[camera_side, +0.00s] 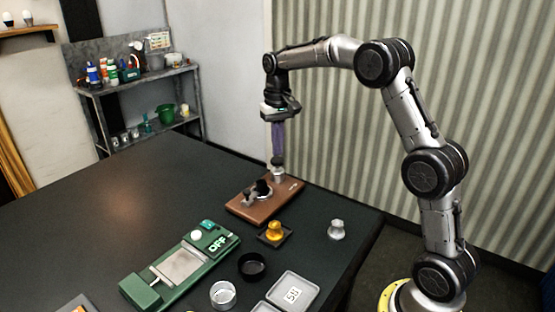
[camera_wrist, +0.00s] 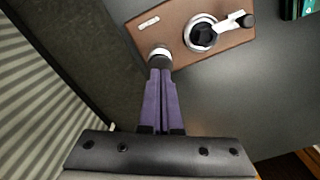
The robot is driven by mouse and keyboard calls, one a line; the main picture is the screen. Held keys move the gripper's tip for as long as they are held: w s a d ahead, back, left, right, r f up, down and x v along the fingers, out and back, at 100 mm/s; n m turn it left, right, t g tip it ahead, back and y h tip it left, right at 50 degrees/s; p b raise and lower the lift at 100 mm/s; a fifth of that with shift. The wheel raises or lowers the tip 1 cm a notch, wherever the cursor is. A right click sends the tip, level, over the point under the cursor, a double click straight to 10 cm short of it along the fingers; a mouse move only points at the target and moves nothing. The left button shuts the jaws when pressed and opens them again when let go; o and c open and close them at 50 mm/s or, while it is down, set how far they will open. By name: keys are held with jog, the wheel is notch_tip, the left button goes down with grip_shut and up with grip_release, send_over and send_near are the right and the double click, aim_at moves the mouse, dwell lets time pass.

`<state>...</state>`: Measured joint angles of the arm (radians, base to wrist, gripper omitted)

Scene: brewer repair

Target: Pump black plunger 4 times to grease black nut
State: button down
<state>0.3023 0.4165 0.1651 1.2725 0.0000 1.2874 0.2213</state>
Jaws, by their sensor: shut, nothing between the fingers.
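My gripper (camera_side: 278,158) has long purple fingers pointing down, pressed together with nothing between them. In the wrist view the fingertips (camera_wrist: 160,74) overlap the dark body of a small upright cylinder with a pale ring (camera_wrist: 160,53), which looks like the plunger. In the side view its pale, metallic lower part (camera_side: 279,175) stands at the back of a brown board (camera_side: 245,209), directly under the fingertips. I cannot tell whether they touch.

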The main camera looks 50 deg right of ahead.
aim_at(277, 160)
jog(key=shift+f, duration=0.15)
jog(key=shift+f, duration=0.35)
jog(key=shift+f, duration=1.05)
jog(key=shift+r, duration=0.15)
dwell(0.4)
jog(key=shift+r, duration=2.65)
jog(key=shift+r, duration=0.1)
jog(key=shift+r, duration=2.9)
jog(key=shift+f, duration=4.25)
